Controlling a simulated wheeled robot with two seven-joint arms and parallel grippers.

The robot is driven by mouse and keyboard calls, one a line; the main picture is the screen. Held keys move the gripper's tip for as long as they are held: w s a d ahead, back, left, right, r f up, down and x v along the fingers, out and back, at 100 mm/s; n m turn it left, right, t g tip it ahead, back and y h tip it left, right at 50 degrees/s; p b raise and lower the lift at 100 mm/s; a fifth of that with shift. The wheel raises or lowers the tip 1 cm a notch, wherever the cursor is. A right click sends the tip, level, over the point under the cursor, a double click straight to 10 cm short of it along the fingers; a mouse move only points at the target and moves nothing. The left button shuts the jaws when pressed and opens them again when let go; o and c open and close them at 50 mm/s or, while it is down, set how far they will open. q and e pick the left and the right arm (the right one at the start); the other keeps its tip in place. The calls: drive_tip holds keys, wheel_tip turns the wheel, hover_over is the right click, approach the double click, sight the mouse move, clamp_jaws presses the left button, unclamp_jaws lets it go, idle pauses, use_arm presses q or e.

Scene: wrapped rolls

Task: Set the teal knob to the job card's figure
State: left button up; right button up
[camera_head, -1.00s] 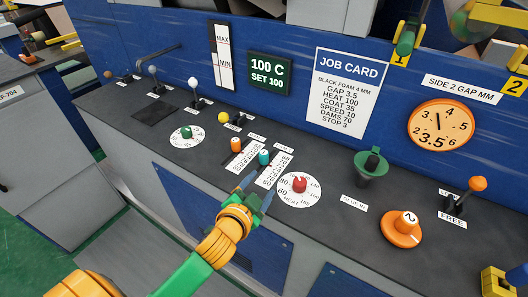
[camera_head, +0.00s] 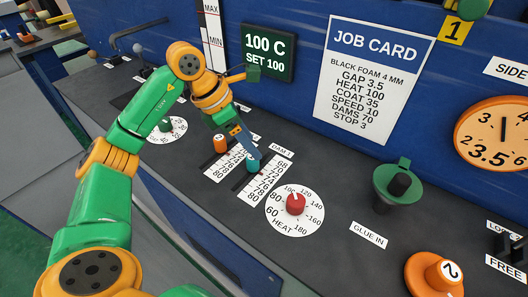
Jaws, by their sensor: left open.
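The teal knob (camera_head: 253,165) stands on a slider slot between two white number scales on the dark console top. It sits toward the far part of its slot; its exact reading is too small to tell. The job card (camera_head: 374,78) on the blue wall reads DAMS 70, along with GAP 3.5, HEAT 100, COAT 35, SPEED 10 and STOP 3. My left gripper (camera_head: 245,143) comes down from above with its blue fingers at the teal knob. It is open; whether the fingers touch the knob cannot be told. My right gripper is not in view.
An orange knob (camera_head: 220,143) stands close left of the teal one. A red heat knob (camera_head: 295,204) on a round dial is close in front right. A green knob (camera_head: 165,125) is at left.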

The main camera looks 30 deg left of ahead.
sight(251, 157)
use_arm(q)
drive_tip(key=shift+s+a+f+y, duration=0.3)
drive_tip(key=shift+s+a+f, duration=0.25)
drive_tip(key=shift+a, duration=0.05)
drive_tip(key=x, duration=0.5)
drive_tip(key=shift+w+d+f+p, duration=0.1)
drive_tip(key=shift+d+f+p, duration=0.05)
drive_tip(key=shift+p, duration=0.2)
drive_tip(key=c, duration=0.5)
clamp_jaws()
